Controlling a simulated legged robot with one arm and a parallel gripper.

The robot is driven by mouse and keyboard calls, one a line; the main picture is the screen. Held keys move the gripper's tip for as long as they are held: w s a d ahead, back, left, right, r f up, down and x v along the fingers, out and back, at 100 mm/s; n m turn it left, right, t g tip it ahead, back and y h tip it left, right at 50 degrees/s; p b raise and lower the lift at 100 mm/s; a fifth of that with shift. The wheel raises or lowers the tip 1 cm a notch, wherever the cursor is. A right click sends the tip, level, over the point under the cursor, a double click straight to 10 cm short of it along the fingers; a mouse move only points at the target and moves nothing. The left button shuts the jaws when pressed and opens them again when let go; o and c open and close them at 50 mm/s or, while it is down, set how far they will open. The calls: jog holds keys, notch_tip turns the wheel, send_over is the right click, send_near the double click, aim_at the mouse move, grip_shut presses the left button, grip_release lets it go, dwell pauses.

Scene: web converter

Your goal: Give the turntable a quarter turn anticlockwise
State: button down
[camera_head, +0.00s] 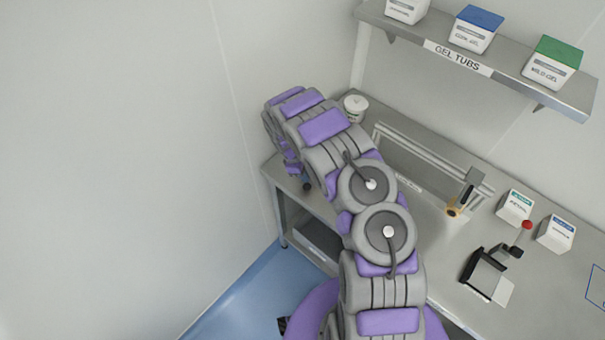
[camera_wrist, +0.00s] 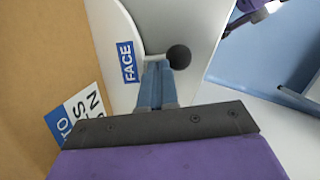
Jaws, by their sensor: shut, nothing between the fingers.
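In the wrist view my gripper (camera_wrist: 157,68) has its two blue-grey fingers together, with nothing between them. A round black knob (camera_wrist: 179,57) is just right of the fingertips; I cannot tell whether they touch.
A brown surface (camera_wrist: 45,40) with a partly covered blue and white label (camera_wrist: 75,118) lies left in the wrist view. The steel bench (camera_head: 440,285) holds a white tub (camera_head: 355,107), small boxes (camera_head: 514,207) and a black fixture (camera_head: 484,271). A shelf of gel tubs (camera_head: 500,69) hangs above.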

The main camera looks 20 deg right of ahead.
jog(key=shift+d, duration=0.1)
jog(key=shift+s+d+n+t+p, duration=0.3)
jog(key=shift+s+d+n+p, duration=0.75)
jog(key=shift+d+n, duration=0.25)
jog(key=shift+s+d+n+t+p, duration=0.15)
jog(key=shift+d+n+p, duration=0.1)
jog(key=shift+d+n, duration=0.2)
jog(key=shift+s+d+n+t+p, duration=0.1)
jog(key=shift+s+d+n+p, duration=0.2)
jog(key=shift+d, duration=0.2)
jog(key=shift+s+d+n+t+p, duration=0.1)
jog(key=shift+d+n+p, duration=0.1)
jog(key=shift+d+n, duration=0.3)
jog(key=shift+d+n+t+p, duration=0.25)
jog(key=shift+d+n+p, duration=0.05)
jog(key=shift+d+n, duration=0.5)
jog(key=shift+s+d+n+p, duration=0.15)
jog(key=shift+d+n+p, duration=0.15)
jog(key=shift+d+n, duration=0.8)
jog(key=shift+w+d+n+t+p, duration=0.1)
jog(key=shift+d+n+t+p, duration=0.15)
jog(key=shift+d+n, duration=0.45)
jog(key=shift+w+d+n+t+p, duration=0.1)
jog(key=shift+d+n+t, duration=0.2)
jog(key=shift+d, duration=0.65)
jog(key=shift+w+d, duration=0.15)
jog(key=shift+d, duration=0.3)
jog(key=shift+w+d+p, duration=0.3)
jog(key=shift+d+p, duration=0.05)
jog(key=shift+d, duration=0.3)
